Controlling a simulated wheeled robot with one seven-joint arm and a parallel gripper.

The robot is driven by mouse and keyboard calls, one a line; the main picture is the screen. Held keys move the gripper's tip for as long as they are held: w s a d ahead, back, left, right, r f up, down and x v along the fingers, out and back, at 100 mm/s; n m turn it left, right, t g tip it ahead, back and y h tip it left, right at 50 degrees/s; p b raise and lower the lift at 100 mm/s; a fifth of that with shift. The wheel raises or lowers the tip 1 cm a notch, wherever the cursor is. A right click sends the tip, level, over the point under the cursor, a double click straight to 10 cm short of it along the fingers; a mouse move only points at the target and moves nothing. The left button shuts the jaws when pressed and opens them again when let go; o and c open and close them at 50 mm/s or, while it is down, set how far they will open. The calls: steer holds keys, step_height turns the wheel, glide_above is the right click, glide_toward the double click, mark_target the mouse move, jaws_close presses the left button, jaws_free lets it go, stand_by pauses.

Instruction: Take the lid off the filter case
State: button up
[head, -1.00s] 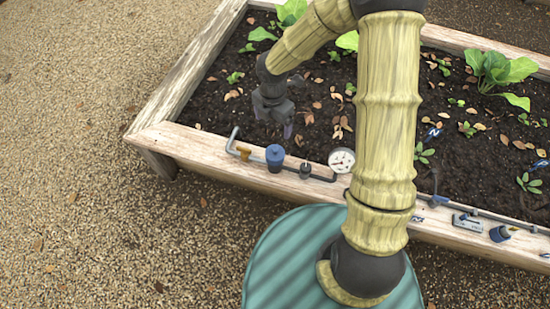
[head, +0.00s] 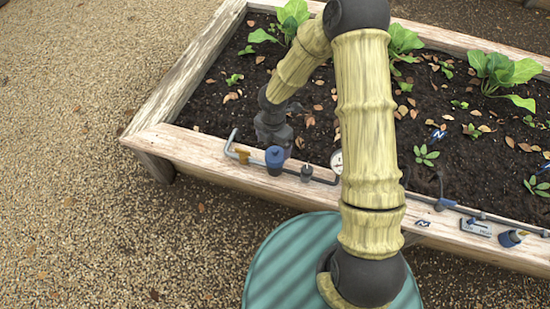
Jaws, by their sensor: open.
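The blue filter case (head: 274,168) stands upright on the front rim of the raised bed, in the grey pipe line. Its blue lid (head: 274,153) is on top of it. My gripper (head: 283,147) points down just behind the filter case and lid in the picture, over the bed's near edge. It is open with nothing seen between its fingers. The lid covers part of the fingertips, and I cannot tell whether they touch it.
A brass fitting (head: 242,155) is left of the case. A small dark valve (head: 306,173) and a round gauge (head: 336,162), partly behind my arm, are to the right. The wooden bed (head: 205,161) holds soil and leafy plants. Gravel at left is clear.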

mark_target(275, 150)
steer(key=shift+f, duration=0.35)
steer(key=shift+f, duration=0.1)
steer(key=f, duration=0.1)
steer(key=f+b, duration=0.1)
steer(key=f, duration=0.1)
steer(key=f+b, duration=0.1)
steer(key=f, duration=0.1)
steer(key=shift+d, duration=0.25)
steer(key=shift+c, duration=0.5)
steer(key=c, duration=1)
